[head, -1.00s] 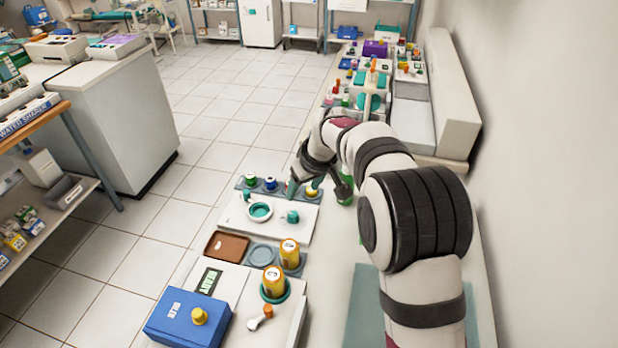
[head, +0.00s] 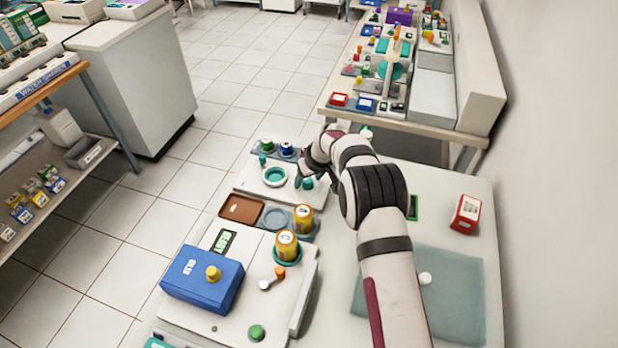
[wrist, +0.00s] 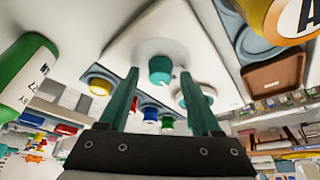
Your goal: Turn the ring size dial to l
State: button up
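The ring size dial seems to be the teal knob (head: 308,183) on the white board (head: 250,184); my arm partly covers this area in the head view. In the wrist view the teal knob (wrist: 160,69) stands on a pale round base, with a small light mark on it. I cannot read any size letters. My gripper (wrist: 159,75) is open, with its two teal fingers on either side of the knob in the picture. I cannot tell whether either finger touches it. In the head view my gripper (head: 302,172) is over the right part of the board.
A teal ring (head: 275,176) is on the board left of the knob. Coloured spools (head: 286,148) stand behind. Orange jars (head: 286,245), a brown tray (head: 241,208) and a blue box (head: 202,278) are nearer. A green bottle (wrist: 27,80) is close at left in the wrist view.

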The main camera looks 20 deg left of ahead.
grip_shut()
jog(key=shift+n, duration=0.3)
jog(key=n+g+y, duration=0.1)
jog(key=n, duration=0.2)
jog(key=shift+w+d, duration=0.1)
jog(key=shift+n+g, duration=0.8)
jog(key=shift+n, duration=1.2)
jog(key=shift+o, duration=0.3)
grip_release()
